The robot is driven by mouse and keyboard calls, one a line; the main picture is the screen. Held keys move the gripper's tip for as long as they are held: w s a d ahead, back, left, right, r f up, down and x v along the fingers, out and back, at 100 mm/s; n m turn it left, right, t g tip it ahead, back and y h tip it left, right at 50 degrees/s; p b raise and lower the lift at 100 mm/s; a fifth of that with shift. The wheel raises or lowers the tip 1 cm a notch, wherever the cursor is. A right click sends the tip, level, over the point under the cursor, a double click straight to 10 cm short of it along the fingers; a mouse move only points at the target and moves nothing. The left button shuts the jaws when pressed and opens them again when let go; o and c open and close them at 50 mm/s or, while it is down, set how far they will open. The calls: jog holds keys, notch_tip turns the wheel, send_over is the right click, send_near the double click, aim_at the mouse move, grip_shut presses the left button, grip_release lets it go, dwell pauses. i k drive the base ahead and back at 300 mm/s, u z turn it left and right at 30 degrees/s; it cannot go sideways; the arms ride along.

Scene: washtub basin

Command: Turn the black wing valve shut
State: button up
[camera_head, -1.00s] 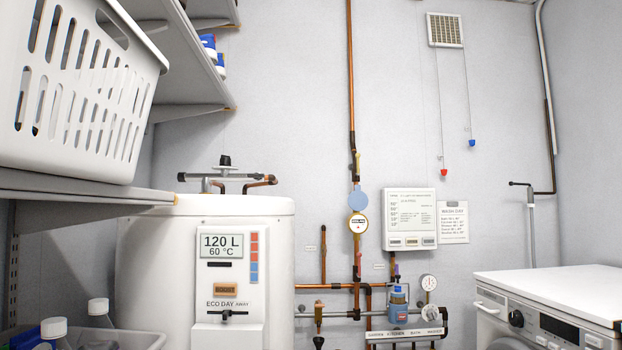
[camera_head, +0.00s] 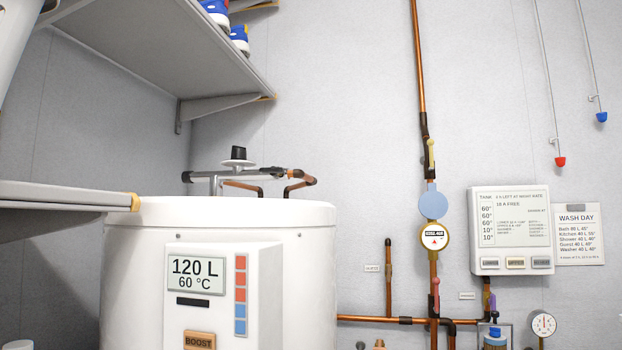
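No black part here shows clearly as a wing valve. A black knob (camera_head: 238,155) sits on top of the grey pipe fitting (camera_head: 216,180) above the white water tank (camera_head: 130,235), with a pale disc under it. I cannot tell whether it is the wing valve or which way it is turned. Black fittings also show on the copper pipe (camera_head: 418,65), one beside a yellow lever (camera_head: 431,153). The lower front of the tank is cut off by the bottom edge. My gripper is not in view.
A grey shelf (camera_head: 150,60) overhangs at upper left, and a lower shelf (camera_head: 60,192) reaches toward the tank. A white control box (camera_head: 510,262), a round gauge (camera_head: 434,237) and a dial (camera_head: 543,324) are at the wall on the right. Two pull cords hang at upper right.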

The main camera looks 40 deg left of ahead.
aim_at(273, 170)
jog(key=i, duration=0.6)
jog(key=u, duration=2.45)
